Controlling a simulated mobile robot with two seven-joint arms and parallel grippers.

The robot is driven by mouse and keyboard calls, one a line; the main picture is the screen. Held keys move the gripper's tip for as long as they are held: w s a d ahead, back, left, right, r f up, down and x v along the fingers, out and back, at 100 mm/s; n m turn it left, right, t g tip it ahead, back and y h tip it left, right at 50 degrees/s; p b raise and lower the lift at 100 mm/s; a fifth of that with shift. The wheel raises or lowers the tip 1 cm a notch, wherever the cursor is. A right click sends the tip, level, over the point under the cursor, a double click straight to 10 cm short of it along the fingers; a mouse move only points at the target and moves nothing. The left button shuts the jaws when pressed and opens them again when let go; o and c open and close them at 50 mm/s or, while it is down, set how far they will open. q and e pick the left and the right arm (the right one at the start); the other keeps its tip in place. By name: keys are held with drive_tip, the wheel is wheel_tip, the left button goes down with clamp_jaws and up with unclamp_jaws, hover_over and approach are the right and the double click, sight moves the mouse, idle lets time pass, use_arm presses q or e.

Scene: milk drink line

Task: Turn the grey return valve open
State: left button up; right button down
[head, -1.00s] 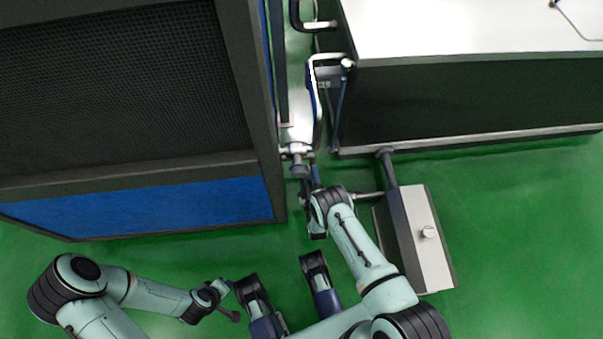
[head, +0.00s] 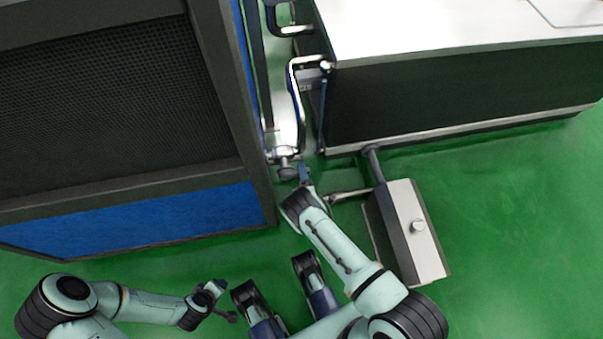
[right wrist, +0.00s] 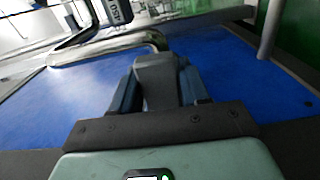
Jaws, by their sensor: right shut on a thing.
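The grey return valve (head: 287,171) sits at the near end of the pale pipework, in the gap beside the big dark cabinet's corner. My right gripper (head: 303,174) reaches up to it from below. In the right wrist view, the two blue fingers of my right gripper (right wrist: 158,88) stand on either side of a dark grey block, the valve's handle (right wrist: 157,70), and are shut on it. The fingertips and the valve's body behind the handle are partly hidden. My left gripper (head: 222,301) hangs over the floor at the lower left, away from the valve; its jaws are too small to read.
The dark cabinet with blue panels (head: 140,220) stands close on the left. A white-topped unit (head: 440,35) is on the right. A low grey box with a knob (head: 405,232) lies right of my right arm. Bent metal pipes (right wrist: 105,45) cross near the valve. Green floor is open at the right.

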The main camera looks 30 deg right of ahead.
drive_tip(key=shift+d+r+n, duration=0.15)
drive_tip(key=shift+r+n, duration=0.1)
drive_tip(key=shift+n, duration=0.05)
drive_tip(key=c, duration=0.6)
unclamp_jaws()
drive_tip(key=shift+c, duration=0.2)
drive_tip(key=shift+f, duration=0.1)
